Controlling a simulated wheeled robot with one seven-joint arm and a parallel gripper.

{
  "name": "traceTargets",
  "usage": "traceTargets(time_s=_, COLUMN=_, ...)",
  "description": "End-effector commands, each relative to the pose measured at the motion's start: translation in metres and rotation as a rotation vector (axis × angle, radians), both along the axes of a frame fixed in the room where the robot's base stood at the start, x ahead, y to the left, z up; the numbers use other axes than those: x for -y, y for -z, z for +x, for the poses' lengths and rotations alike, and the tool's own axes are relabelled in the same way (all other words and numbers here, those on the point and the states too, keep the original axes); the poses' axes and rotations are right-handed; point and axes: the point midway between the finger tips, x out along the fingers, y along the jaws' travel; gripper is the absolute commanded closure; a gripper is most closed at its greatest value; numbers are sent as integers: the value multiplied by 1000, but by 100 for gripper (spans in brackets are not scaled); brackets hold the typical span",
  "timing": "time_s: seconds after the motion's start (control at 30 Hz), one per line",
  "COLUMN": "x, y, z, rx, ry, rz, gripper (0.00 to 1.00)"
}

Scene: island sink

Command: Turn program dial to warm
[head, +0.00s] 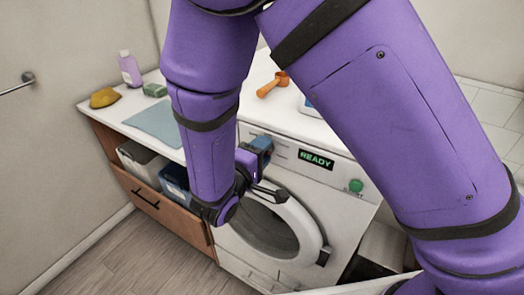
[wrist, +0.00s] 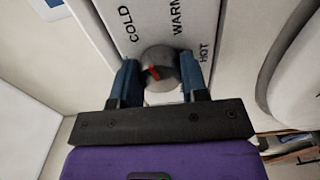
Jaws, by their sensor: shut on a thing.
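The program dial (wrist: 165,63) is a round grey knob with a red mark (wrist: 153,72), seen in the wrist view. The labels COLD, WARM and HOT are printed around it on the white panel. The red mark sits left of the knob's middle; which label it points to I cannot tell for sure. My gripper (wrist: 160,66) is shut on the dial, with one blue finger on each side. In the head view my gripper (head: 260,152) is at the front panel of the washing machine (head: 330,195), left of the green READY display, and the dial is hidden.
A green button (head: 355,186) is right of the READY display (head: 316,159). The round door (head: 265,230) is below. An orange scoop (head: 272,85) lies on top of the machine. The counter at left holds a purple bottle (head: 129,69), a yellow thing (head: 104,97) and a blue cloth (head: 155,122).

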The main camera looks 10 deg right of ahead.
Motion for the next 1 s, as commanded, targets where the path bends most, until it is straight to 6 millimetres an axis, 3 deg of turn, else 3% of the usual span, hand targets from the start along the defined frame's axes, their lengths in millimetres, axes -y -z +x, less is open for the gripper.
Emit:
traceTargets(time_s=0.6, x=0, y=1, z=-1, rx=325, ry=0, rz=418, gripper=83)
traceTargets(time_s=1.0, x=0, y=1, z=-1, rx=421, ry=0, rz=543, gripper=83)
